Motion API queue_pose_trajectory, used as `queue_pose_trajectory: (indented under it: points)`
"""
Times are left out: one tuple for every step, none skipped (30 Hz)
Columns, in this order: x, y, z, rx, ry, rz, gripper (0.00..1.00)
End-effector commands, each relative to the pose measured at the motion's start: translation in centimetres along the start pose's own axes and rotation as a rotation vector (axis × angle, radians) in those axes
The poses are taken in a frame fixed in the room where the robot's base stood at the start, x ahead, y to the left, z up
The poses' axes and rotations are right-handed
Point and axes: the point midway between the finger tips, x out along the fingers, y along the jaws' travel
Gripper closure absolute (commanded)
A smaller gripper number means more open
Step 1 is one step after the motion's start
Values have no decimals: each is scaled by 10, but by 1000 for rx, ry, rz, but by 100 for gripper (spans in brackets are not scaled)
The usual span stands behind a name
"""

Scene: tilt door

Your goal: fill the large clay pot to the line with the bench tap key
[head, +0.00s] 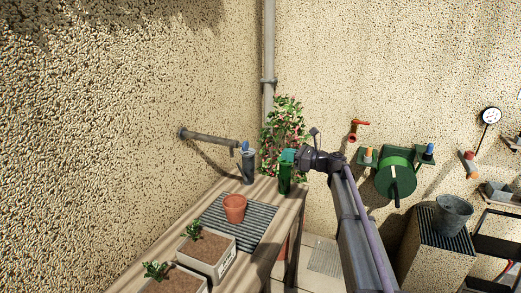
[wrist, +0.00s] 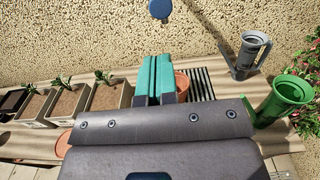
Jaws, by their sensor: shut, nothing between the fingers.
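A clay pot (head: 235,208) stands upright on a dark slatted grate on the bench. In the wrist view, its rim (wrist: 182,84) shows partly behind my fingers. I cannot make out a fill line or its water level. The bench tap is a grey pipe (head: 208,138) from the left wall, with a blue key (head: 245,146) at its end. The blue key also shows at the top of the wrist view (wrist: 160,9). My gripper (head: 288,157), with teal fingers, is shut and empty, right of the key and apart from it. Its fingers (wrist: 155,72) are together in the wrist view.
A grey jug (head: 249,168) stands below the tap, a green jug (head: 285,180) right of it. Planters (head: 208,250) fill the near bench. A flowering plant (head: 284,130) is behind. A green hose reel (head: 396,178) and an orange-red tap (head: 357,129) are on the right wall.

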Motion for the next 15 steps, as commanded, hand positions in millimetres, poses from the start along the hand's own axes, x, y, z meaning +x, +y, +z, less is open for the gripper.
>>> queue_pose_trajectory:
  points:
    - [4, 0, 0, 0, 0, 1, 100]
    - [7, 0, 0, -1, 0, 1, 100]
    - [13, 0, 0, -1, 0, 1, 100]
    - [18, 0, 0, -1, 0, 2, 100]
    - [23, 0, 0, -1, 1, 2, 100]
    - [31, 0, 0, -1, 1, 3, 100]
    - [38, -1, 0, -1, 1, 3, 100]
    - [45, 0, 0, -1, 1, 3, 100]
    - [53, 0, 0, -2, 1, 3, 100]
    - [60, -1, 0, -2, 1, 3, 100]
    - [67, -1, 0, -2, 1, 3, 100]
    - [76, 0, 0, -2, 1, 3, 100]
    - [82, -1, 0, -2, 1, 3, 100]
    - [89, -1, 0, -2, 1, 3, 100]
    - [98, -1, 0, -2, 1, 2, 100]
